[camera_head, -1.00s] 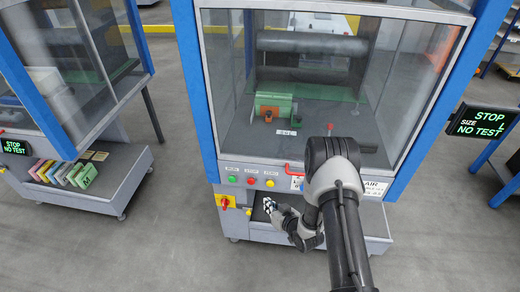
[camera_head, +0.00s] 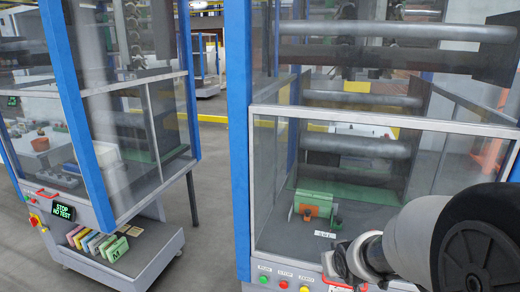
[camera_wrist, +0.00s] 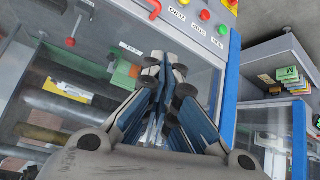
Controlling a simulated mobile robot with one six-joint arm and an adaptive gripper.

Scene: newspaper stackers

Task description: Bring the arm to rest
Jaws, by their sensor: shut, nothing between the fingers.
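My gripper (camera_wrist: 162,92) shows in the wrist view with its blue-padded fingers together and nothing between them. It points toward the glass front of a machine and its row of buttons. In the head view my arm fills the lower right corner, and the gripper itself cannot be seen there. The machine (camera_head: 238,150) has blue posts and a glass door. Behind the glass sits a green and orange block (camera_head: 315,203).
Green and red buttons (camera_head: 283,284) line the machine's front panel. At left stands another glazed machine (camera_head: 90,150) with a grey shelf (camera_head: 150,252) holding several coloured files (camera_head: 95,240). Open grey floor (camera_head: 212,215) lies between the two machines.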

